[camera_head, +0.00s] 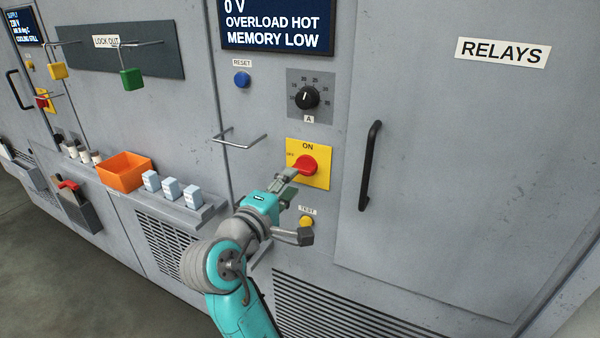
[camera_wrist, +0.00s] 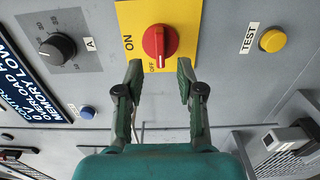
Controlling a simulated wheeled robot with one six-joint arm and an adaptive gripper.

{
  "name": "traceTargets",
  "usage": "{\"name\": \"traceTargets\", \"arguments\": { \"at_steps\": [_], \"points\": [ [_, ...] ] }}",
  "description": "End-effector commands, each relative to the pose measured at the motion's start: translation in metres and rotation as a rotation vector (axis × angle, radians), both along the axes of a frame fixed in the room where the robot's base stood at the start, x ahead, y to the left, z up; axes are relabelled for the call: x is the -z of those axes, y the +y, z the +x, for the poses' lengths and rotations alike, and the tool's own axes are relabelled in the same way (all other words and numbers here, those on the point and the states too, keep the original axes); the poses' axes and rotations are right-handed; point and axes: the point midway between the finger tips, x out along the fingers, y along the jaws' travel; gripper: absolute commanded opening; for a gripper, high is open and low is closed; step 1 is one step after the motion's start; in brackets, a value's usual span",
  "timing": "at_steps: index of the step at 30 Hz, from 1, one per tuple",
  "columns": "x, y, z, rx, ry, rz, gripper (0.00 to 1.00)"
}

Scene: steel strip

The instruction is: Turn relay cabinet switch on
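The relay cabinet switch is a red rotary knob (camera_head: 305,165) on a yellow plate (camera_head: 322,177) marked ON at the top and OFF at the left. In the wrist view the red knob (camera_wrist: 160,42) has its handle pointing towards OFF. My gripper (camera_head: 287,179) is at the knob's left side in the head view. In the wrist view my gripper (camera_wrist: 160,68) is open, with one fingertip on each side of the handle's end and nothing between them. I cannot tell whether a finger touches the plate.
A yellow TEST button (camera_head: 306,221) is below the switch, and a black dial (camera_head: 307,97) is above. A metal handle (camera_head: 240,139) sticks out at the upper left. A black door handle (camera_head: 370,165) is to the right. An orange bin (camera_head: 125,171) stands on the left ledge.

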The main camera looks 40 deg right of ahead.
Motion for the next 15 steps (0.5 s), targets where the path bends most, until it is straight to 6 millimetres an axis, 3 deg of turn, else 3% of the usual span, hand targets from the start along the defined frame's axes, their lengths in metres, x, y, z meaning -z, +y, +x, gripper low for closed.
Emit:
{"name": "traceTargets", "arguments": {
  "at_steps": [6, 15],
  "points": [
    [0.000, -0.035, 0.012, 0.002, 0.000, 0.001, 0.38],
    [0.000, -0.053, 0.019, -0.001, 0.000, 0.000, 0.38]
  ]
}}
